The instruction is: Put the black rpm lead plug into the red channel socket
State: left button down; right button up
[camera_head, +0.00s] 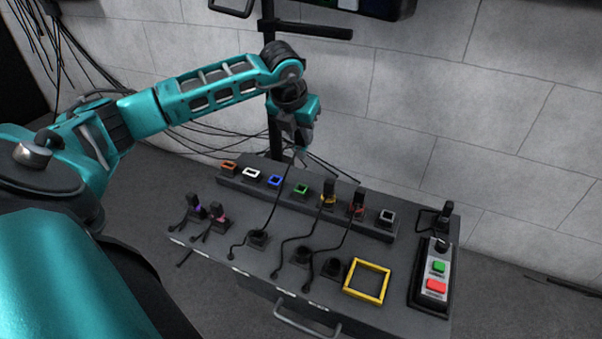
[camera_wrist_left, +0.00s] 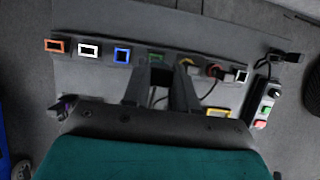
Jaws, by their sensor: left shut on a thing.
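My left gripper (camera_head: 300,150) is raised above the back of the bench, behind and above the green-framed socket (camera_head: 301,190). It is shut on a lead plug, mostly hidden by the fingers; a black lead (camera_head: 272,208) hangs from it to the bench. In the left wrist view the fingers (camera_wrist_left: 166,72) point towards the green socket (camera_wrist_left: 156,58). An orange-red socket (camera_head: 229,166) stands empty at the row's left end. Another reddish socket (camera_head: 356,209), near the right end, has a black plug standing in it. Which is the red channel is unclear. My right gripper is out of view.
White (camera_head: 251,174) and blue (camera_head: 275,181) sockets are empty; the yellow socket (camera_head: 327,201) holds a plug. Several black holders with leads stand in front, near a yellow square frame (camera_head: 367,281). A button box (camera_head: 434,281) stands right. The wall is behind.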

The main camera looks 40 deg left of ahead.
aim_at(300, 152)
pick_arm(q)
jog(key=shift+f, duration=2.85)
notch_tip(300, 152, down, 2)
jog(key=shift+f, duration=0.2)
jog(key=shift+w+r+g, duration=0.1)
jog(key=shift+g, duration=0.2)
